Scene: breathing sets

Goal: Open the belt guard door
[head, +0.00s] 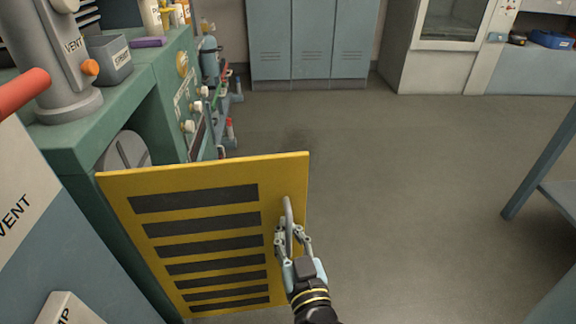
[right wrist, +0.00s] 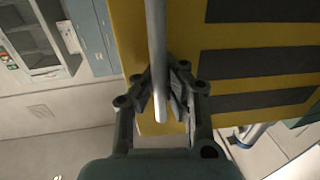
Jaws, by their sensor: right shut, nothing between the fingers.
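The belt guard door (head: 205,235) is a yellow panel with several dark slots. It stands swung out from the green machine cabinet (head: 65,150), with the opening and a round grey pulley (head: 125,155) visible behind it. A grey bar handle (head: 288,218) is near the door's free edge. My right gripper (head: 286,238) is at the handle's lower part, its fingers shut with nothing held. In the right wrist view the handle (right wrist: 157,60) runs past the fingertips (right wrist: 165,85); whether they touch it is unclear. The yellow door (right wrist: 185,45) shows behind. My left gripper is not in view.
Open grey floor (head: 400,190) lies right of the door. A blue-grey bench frame (head: 545,165) stands at the right edge. Grey lockers (head: 312,45) are at the back. A grey bin (head: 108,60) and the vent column (head: 70,65) stand on the cabinet top.

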